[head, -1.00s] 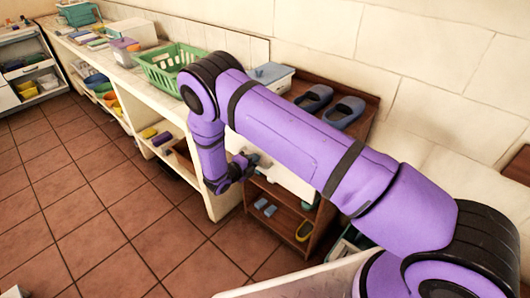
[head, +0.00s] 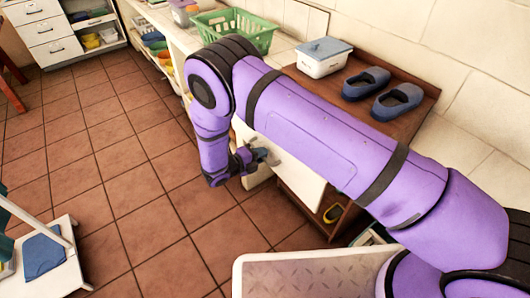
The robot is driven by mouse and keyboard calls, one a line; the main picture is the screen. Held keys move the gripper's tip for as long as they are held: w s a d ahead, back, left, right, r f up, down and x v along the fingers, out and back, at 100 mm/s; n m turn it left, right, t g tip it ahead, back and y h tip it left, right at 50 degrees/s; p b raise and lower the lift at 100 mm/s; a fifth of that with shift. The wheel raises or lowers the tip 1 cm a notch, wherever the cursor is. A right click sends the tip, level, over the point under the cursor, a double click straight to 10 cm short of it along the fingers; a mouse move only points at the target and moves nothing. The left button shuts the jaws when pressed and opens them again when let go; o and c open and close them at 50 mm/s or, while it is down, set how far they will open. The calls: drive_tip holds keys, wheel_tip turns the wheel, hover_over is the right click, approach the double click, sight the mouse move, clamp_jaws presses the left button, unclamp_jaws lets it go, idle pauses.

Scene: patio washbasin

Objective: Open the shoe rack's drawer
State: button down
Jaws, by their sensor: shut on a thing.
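The shoe rack (head: 412,117) is a brown wooden unit against the wall, with blue shoes on its top. Its drawer (head: 297,178) has a white front, partly hidden behind my arm. My gripper (head: 266,156) is at the left part of this white front, with its fingers shut at the drawer's handle. The handle itself is mostly hidden by the fingers. The inside of the drawer is not visible, and how far it stands out is hard to tell.
A blue-lidded white box (head: 324,60) and two blue shoes (head: 366,83) stand on the rack. A yellow shoe (head: 333,213) lies below the drawer. A green basket (head: 236,30) sits on the counter to the left. A low white stand (head: 62,262) is at lower left. The tiled floor between is clear.

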drive_tip(key=c, duration=1.1)
unclamp_jaws()
drive_tip(key=shift+c, duration=0.2)
drive_tip(key=v, duration=1.1)
drive_tip(key=shift+w, duration=0.1)
